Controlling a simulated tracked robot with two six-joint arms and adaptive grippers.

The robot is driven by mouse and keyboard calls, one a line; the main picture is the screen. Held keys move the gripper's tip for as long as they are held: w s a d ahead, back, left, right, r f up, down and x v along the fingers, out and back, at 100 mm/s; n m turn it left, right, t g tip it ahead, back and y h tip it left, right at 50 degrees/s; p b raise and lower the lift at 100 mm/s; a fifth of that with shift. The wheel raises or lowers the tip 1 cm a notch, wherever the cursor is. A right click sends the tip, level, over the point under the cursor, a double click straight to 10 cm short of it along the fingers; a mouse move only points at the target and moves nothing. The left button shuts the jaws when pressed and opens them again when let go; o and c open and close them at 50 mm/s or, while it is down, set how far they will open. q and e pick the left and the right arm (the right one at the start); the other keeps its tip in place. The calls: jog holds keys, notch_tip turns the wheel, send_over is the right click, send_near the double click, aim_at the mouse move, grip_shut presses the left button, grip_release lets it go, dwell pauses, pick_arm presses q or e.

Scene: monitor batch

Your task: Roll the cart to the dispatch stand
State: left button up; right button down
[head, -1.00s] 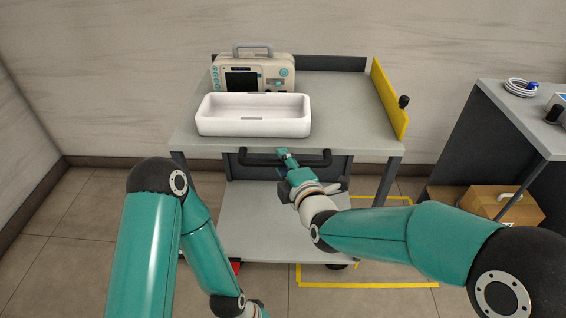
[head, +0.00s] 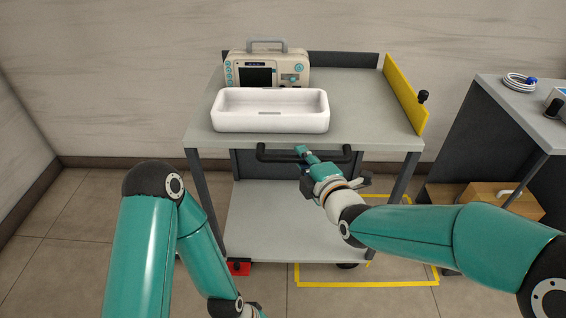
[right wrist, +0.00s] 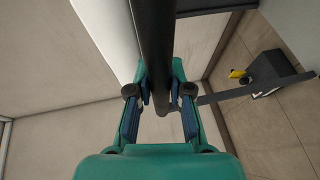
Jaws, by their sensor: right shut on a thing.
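The grey cart (head: 350,125) stands in front of me, with a lower shelf (head: 270,235) and a black handle bar (head: 275,158) on its near side. My right gripper (head: 303,155) is shut on this bar near its middle. In the right wrist view the dark bar (right wrist: 153,50) runs between the two fingers. A bench-like stand (head: 520,112) is at the right, apart from the cart; I cannot tell whether it is the dispatch stand. My left arm hangs at the lower left; its gripper (head: 250,311) is mostly cut off by the bottom edge.
A beige monitor (head: 297,72) and an empty white tray (head: 270,122) are on the cart top. A yellow panel (head: 404,97) stands at its right edge. A yellow floor outline (head: 370,284) lies partly under the cart. A cardboard box (head: 480,200) is by the stand.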

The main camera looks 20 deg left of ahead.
jog(key=w+d+p, duration=0.1)
jog(key=w+d, duration=0.1)
jog(key=d, duration=0.8)
jog(key=w+d+p, duration=0.2)
jog(key=w+d, duration=0.1)
jog(key=d, duration=0.7)
jog(key=w+d+p, duration=0.1)
jog(key=w+d, duration=0.2)
jog(key=d, duration=0.7)
jog(key=shift+w+d+f+p, duration=0.25)
jog(key=shift+d+f+p, duration=0.05)
jog(key=shift+d, duration=0.05)
jog(key=c, duration=1.2)
grip_release()
jog(key=shift+o, duration=0.7)
jog(key=shift+r, duration=0.15)
jog(key=v, duration=1.2)
jog(key=shift+a, duration=0.1)
